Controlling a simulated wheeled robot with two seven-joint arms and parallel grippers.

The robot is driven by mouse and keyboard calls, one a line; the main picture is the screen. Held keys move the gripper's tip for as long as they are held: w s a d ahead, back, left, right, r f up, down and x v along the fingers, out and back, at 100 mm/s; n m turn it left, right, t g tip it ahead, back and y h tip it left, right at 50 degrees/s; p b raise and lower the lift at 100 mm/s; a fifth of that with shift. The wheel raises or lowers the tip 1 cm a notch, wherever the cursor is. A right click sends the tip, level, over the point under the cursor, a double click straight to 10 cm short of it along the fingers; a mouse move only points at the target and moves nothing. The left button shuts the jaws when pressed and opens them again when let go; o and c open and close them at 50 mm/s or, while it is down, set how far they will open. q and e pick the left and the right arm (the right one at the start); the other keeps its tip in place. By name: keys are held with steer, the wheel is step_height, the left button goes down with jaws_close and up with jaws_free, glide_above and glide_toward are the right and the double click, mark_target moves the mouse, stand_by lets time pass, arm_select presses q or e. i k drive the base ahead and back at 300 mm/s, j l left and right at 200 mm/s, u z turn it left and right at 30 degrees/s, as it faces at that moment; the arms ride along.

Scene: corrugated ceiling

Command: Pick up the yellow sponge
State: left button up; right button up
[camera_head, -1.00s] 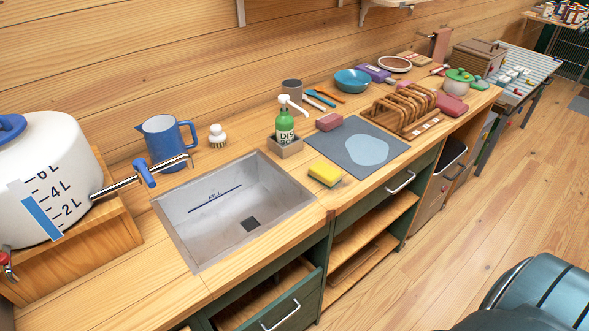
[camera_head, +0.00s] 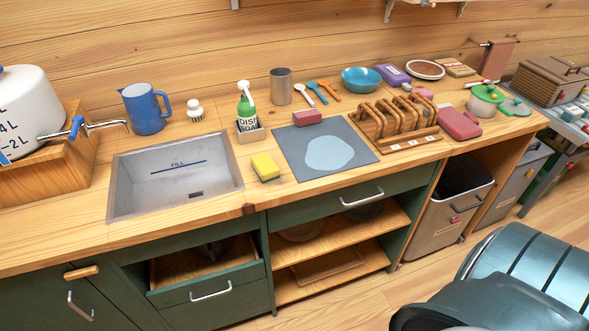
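The yellow sponge (camera_head: 265,167) lies on the wooden counter, just right of the sink and beside the left edge of the grey mat. Neither of my grippers shows in the head view. A dark teal rounded body part of mine fills the lower right corner.
The empty sink (camera_head: 172,176) is left of the sponge. A green soap bottle (camera_head: 247,110) in a holder stands behind it. A wooden rack (camera_head: 392,125) stands to the right. An open drawer (camera_head: 205,262) juts out below.

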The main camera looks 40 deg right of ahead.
mark_target(266, 168)
steer(key=k+l, duration=0.2)
steer(key=l, duration=0.2)
steer(key=k+l, duration=0.45)
steer(key=l, duration=0.3)
